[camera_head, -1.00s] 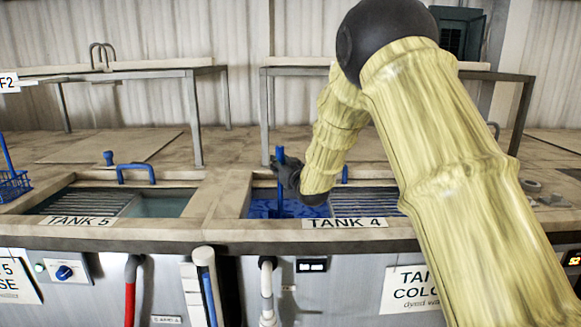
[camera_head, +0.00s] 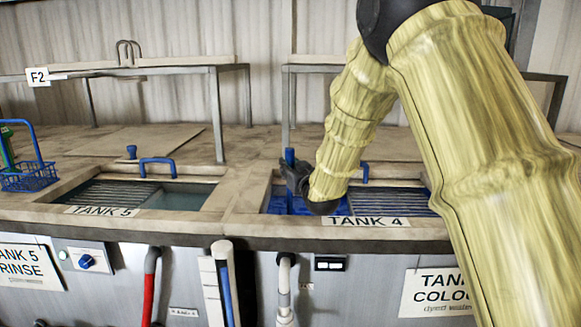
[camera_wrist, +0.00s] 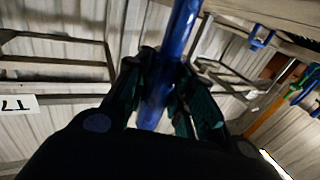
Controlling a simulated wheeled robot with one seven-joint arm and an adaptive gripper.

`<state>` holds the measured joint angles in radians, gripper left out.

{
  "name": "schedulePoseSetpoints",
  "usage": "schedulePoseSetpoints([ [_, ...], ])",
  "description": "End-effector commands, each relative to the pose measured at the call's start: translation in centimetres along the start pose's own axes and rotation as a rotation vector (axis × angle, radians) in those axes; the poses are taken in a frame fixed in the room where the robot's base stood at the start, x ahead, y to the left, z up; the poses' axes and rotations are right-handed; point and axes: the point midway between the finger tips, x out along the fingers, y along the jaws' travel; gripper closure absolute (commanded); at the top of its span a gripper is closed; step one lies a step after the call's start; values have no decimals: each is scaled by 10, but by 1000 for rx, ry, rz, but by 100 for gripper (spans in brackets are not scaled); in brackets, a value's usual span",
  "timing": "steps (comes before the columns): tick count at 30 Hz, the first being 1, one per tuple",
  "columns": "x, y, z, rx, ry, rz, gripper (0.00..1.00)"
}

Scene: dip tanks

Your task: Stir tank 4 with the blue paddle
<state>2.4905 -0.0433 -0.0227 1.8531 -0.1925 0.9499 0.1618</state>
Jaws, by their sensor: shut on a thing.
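My gripper (camera_head: 296,177) is at the left part of tank 4 (camera_head: 330,231), low over its blue liquid (camera_head: 278,205). It is shut on the blue paddle (camera_head: 290,156), whose handle top sticks up just above the fingers. In the wrist view the blue shaft (camera_wrist: 181,30) runs between the two dark fingers (camera_wrist: 160,95). The paddle's lower end is hidden by the gripper and the liquid. A slatted grate (camera_head: 390,202) covers the right part of tank 4, partly behind my sleeved arm.
Tank 5 (camera_head: 185,200) lies to the left, with a grate and a blue handle (camera_head: 157,162) behind it. A blue basket (camera_head: 28,178) stands at the far left. Metal-legged shelves (camera_head: 217,115) stand behind the tanks. A red hose (camera_head: 149,290) hangs on the front.

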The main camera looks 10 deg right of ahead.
Motion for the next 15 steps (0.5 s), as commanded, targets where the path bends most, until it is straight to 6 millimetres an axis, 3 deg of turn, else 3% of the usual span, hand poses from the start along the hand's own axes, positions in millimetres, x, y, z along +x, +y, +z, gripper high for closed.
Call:
schedulePoseSetpoints([
  [10, -26, -12, -1, 0, 2, 0, 100],
  [15, -30, 0, -1, 1, 2, 2, 100],
])
